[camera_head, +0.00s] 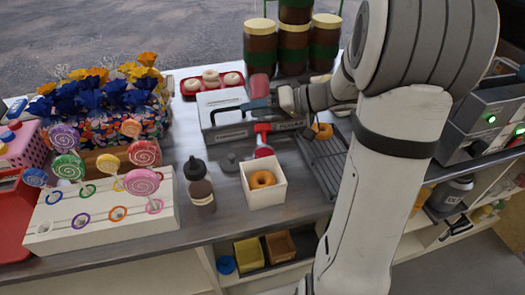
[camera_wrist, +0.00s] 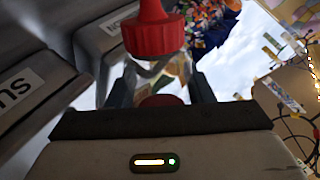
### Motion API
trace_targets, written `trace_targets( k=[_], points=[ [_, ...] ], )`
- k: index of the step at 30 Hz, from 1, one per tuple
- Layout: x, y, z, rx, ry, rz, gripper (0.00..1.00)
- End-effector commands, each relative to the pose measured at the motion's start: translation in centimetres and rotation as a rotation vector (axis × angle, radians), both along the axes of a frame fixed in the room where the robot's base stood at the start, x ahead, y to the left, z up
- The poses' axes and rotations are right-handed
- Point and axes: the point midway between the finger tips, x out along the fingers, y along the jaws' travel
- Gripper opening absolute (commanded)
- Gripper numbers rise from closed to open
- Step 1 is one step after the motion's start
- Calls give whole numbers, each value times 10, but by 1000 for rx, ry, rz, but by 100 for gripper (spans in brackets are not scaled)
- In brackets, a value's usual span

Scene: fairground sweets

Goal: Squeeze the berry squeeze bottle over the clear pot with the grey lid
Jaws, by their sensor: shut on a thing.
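My gripper (camera_head: 262,103) is shut on the berry squeeze bottle (camera_head: 259,86), above the counter. Its reddish body sticks up above the fingers. Its red cap (camera_head: 262,128) shows below them, so the bottle is upside down with the nozzle downward. In the wrist view the ribbed red cap (camera_wrist: 153,35) is large, with a see-through body between the fingers (camera_wrist: 160,90). A small grey-topped thing (camera_head: 230,162), likely the clear pot with the grey lid, stands on the counter left of and below the nozzle in the picture. Its clear wall is hard to see.
A dark squeeze bottle (camera_head: 200,187) and a white box (camera_head: 264,192) holding a doughnut stand in front. A small red thing (camera_head: 263,151) shows behind the box. A lollipop stand (camera_head: 105,228) is at left, a wire rack (camera_head: 322,160) at right, tall jars (camera_head: 293,47) behind.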

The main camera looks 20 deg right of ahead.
Motion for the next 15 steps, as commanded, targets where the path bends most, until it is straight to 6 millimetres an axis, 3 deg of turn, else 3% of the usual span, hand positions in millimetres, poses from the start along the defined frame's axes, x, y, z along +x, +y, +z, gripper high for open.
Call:
trace_targets(
  k=[11, 15],
  points=[
    [0, 0, 0, 0, -1, 0, 37],
    [2, 0, 13, 4, 17, 2, 37]
  ],
)
